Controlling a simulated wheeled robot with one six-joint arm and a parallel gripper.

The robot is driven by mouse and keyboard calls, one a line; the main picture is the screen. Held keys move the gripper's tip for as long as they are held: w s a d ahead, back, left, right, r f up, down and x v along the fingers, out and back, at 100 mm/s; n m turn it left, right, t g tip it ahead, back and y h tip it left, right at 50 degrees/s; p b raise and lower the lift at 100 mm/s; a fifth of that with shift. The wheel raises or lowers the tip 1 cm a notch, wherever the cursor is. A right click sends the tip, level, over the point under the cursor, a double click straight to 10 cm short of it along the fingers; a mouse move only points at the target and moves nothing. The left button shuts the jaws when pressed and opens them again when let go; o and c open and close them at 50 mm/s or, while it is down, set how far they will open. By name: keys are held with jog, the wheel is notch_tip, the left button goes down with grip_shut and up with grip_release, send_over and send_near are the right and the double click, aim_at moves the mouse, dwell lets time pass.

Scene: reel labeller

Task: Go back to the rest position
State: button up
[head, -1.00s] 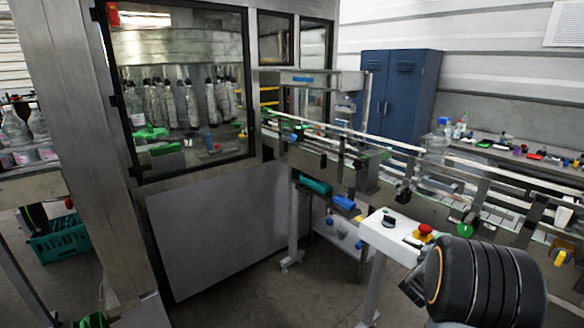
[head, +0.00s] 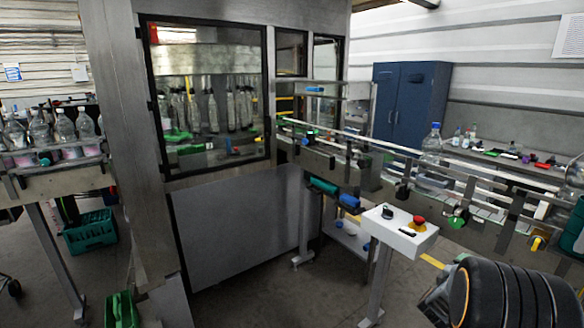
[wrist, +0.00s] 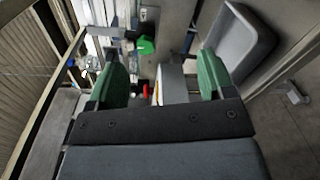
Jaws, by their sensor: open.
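My gripper (wrist: 160,80) shows in the wrist view with its two green fingers spread wide apart and nothing between them. Beyond the gap lie a green round knob (wrist: 146,45) and part of the machine line, seen sideways. In the head view, part of my dark arm is at the lower right, and the gripper itself is not visible there. The white control box (head: 400,232) with a red button (head: 419,221) stands left of my arm, apart from it.
A conveyor (head: 400,172) with rails runs across the right side, with a clear bottle (head: 432,150) on it. The big labeller cabinet (head: 245,230) stands at centre left. Green crates (head: 90,234) sit on the floor at left. A blue locker (head: 410,105) is behind. Floor in front is open.

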jog(key=s+a+f+m+g+y, duration=0.1)
jog(key=a+f+m+g+y, duration=0.1)
jog(key=a+f+m+y, duration=0.75)
jog(key=s+a+r+g+y, duration=0.1)
jog(key=s+a+r, duration=0.5)
jog(key=a, duration=0.6)
jog(key=s+a+r+g+y, duration=0.2)
jog(key=s+a+r+y, duration=0.2)
jog(key=s+a, duration=0.6)
jog(key=shift+s+a+r, duration=0.3)
jog(key=shift+a+r, duration=0.6)
jog(key=shift+a, duration=0.1)
